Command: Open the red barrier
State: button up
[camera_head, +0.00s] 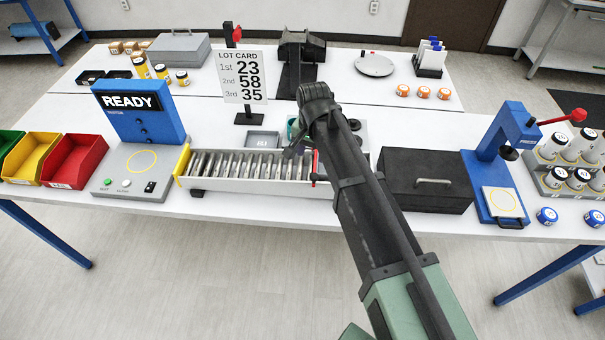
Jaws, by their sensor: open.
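A thin red bar (315,163), which looks like the red barrier, stands at the right end of the roller conveyor (235,165). It is small and partly behind my arm, so how it is hinged is hard to tell. My gripper (291,151) is over the conveyor's back right part, a little left of the red bar. It is open and seems to hold nothing. Its fingers are small and dark here, and I cannot tell if they touch anything. My arm hides the conveyor's far right end.
A black box with a handle (428,181) is right of the conveyor. A blue press (500,150) with a red lever stands farther right. Left are a READY panel (139,110) and coloured bins (75,160). A lot card (242,76) stands behind the conveyor.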

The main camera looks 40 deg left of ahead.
aim_at(314, 176)
jog(key=f+b, duration=0.7)
jog(key=d+f+b, duration=0.1)
jog(key=f+b, duration=0.3)
jog(key=shift+w, duration=0.15)
jog(key=shift+a+r, duration=0.1)
jog(key=shift+r, duration=0.05)
grip_shut()
